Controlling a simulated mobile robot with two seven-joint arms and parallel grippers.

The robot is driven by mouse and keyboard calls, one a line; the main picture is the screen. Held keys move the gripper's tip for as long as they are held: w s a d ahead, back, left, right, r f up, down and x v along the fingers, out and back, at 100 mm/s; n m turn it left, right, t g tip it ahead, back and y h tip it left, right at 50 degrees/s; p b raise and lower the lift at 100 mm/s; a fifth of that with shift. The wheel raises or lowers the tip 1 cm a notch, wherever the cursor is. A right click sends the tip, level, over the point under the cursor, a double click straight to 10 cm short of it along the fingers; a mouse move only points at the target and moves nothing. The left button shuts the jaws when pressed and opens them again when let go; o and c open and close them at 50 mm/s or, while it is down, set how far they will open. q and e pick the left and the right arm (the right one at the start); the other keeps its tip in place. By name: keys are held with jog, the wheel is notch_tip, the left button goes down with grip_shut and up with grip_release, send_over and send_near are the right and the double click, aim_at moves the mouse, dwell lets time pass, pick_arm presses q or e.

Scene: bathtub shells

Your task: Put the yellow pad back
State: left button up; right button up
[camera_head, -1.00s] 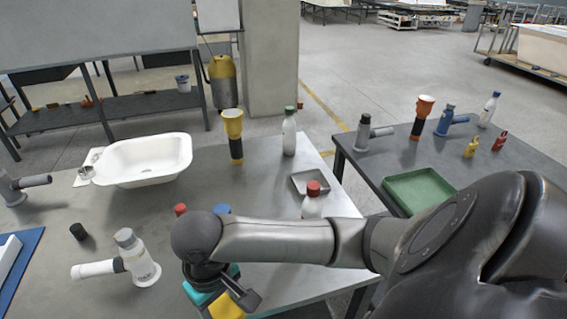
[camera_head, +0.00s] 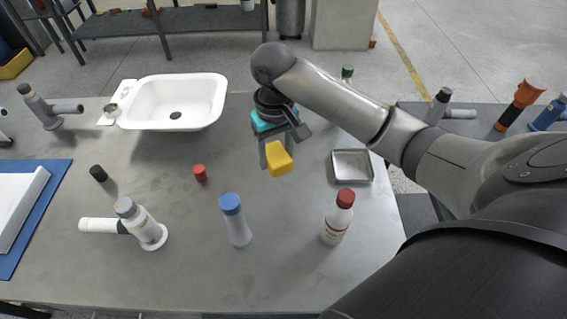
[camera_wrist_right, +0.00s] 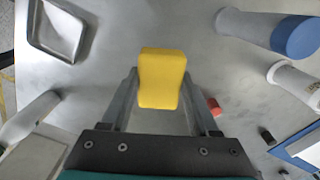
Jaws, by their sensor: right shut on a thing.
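The yellow pad (camera_head: 279,158) is a small waisted block held in my right gripper (camera_head: 277,148), above the grey table (camera_head: 285,285). In the right wrist view the pad (camera_wrist_right: 162,78) sits between the two fingers of the gripper (camera_wrist_right: 160,86), its outer end sticking out past the tips. A shallow square metal tray (camera_head: 352,166) lies on the table, right of the pad in the head view. The tray also shows at the top left of the right wrist view (camera_wrist_right: 74,42). The tray looks empty. My left gripper is not in view.
A blue-capped bottle (camera_head: 236,222) and a red-capped bottle (camera_head: 336,222) stand on the near side. A white basin (camera_head: 175,92) is at the far left. The table between pad and tray is clear.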

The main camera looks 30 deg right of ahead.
jog(key=w+d+r+p, duration=0.2)
jog(key=w+d+r, duration=0.4)
jog(key=r, duration=0.1)
jog(key=shift+m, duration=0.4)
notch_tip(320, 180, down, 16)
jog(key=b, duration=0.4)
jog(key=shift+w+a+r, duration=0.1)
jog(key=shift+a+r, duration=0.05)
jog(key=shift+r, duration=0.05)
jog(key=shift+f+b, duration=0.6)
jog(key=shift+f, duration=1.5)
jog(key=shift+f, duration=0.2)
jog(key=o, duration=1.3)
